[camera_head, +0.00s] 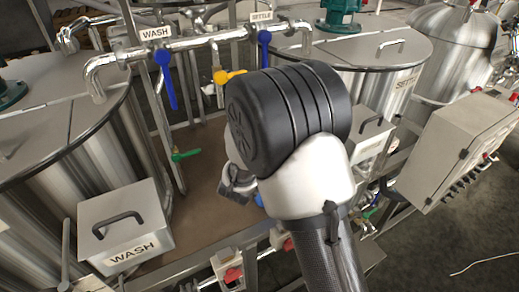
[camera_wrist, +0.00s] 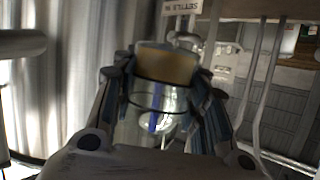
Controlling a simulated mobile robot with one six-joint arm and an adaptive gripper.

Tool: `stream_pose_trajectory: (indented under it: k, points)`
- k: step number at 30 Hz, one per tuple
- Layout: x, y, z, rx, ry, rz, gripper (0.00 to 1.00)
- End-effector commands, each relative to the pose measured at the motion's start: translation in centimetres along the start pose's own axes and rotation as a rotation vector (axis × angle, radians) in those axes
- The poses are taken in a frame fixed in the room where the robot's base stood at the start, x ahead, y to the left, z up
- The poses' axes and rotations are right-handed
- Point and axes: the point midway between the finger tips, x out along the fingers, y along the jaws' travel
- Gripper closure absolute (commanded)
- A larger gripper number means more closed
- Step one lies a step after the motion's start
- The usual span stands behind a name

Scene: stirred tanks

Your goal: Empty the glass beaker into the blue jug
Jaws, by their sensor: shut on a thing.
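In the wrist view my gripper (camera_wrist: 162,80) is shut on the glass beaker (camera_wrist: 158,98), with a dark finger along each side of it. The beaker is clear, and a brownish patch shows in its upper part; I cannot tell whether this is liquid or the surface behind. A blue streak shows through the lower glass. In the head view my gripper (camera_head: 238,184) shows only in part, behind my wrist, and the beaker is hidden. I cannot make out the blue jug for certain in either view.
Steel tanks stand at left (camera_head: 60,120) and back right (camera_head: 370,50). A pipe with taps (camera_head: 190,43), a blue lever (camera_head: 166,78) and WASH and SETTLE signs runs between them. A lidded WASH box (camera_head: 125,225) is at front left, a grey control box (camera_head: 455,150) at right. Brown deck (camera_head: 200,195) lies between.

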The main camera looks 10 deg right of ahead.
Motion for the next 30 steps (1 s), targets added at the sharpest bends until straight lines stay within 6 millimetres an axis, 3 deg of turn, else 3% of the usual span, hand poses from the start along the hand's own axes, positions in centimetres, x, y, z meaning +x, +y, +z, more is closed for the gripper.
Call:
stream_pose_trajectory:
  k: [30]
  points:
    - [0.34, -0.48, 0.42, 0.18, 0.054, -0.075, 0.85]
